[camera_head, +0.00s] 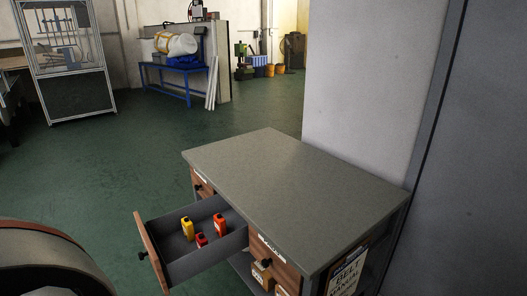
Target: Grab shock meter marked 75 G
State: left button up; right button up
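A grey-topped cabinet (290,190) stands in front of me with its left drawer (152,252) pulled open. Three small upright devices stand in the drawer: a yellow one (187,229) on the left, an orange-red one (220,225) on the right, and a shorter red one (201,240) between them, nearer to me. They look like the shock meters, but any markings are too small to read, so I cannot tell which is 75 G. Neither gripper is in view.
A second, closed drawer (274,262) has a label and dark knob. A grey wall (365,80) rises behind the cabinet. A rounded dark thing with an orange-brown rim (50,232) fills the lower left. Open green floor (150,150) lies beyond; a blue bench (185,95) stands far back.

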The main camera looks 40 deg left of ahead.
aim_at(220, 225)
jog(key=k+j+u, duration=0.1)
jog(key=j, duration=0.55)
jog(key=k+j+u, duration=0.1)
jog(key=j, duration=0.6)
jog(key=k+j+u, duration=0.1)
jog(key=j, duration=0.6)
jog(key=k+j+u, duration=0.1)
jog(key=j, duration=0.6)
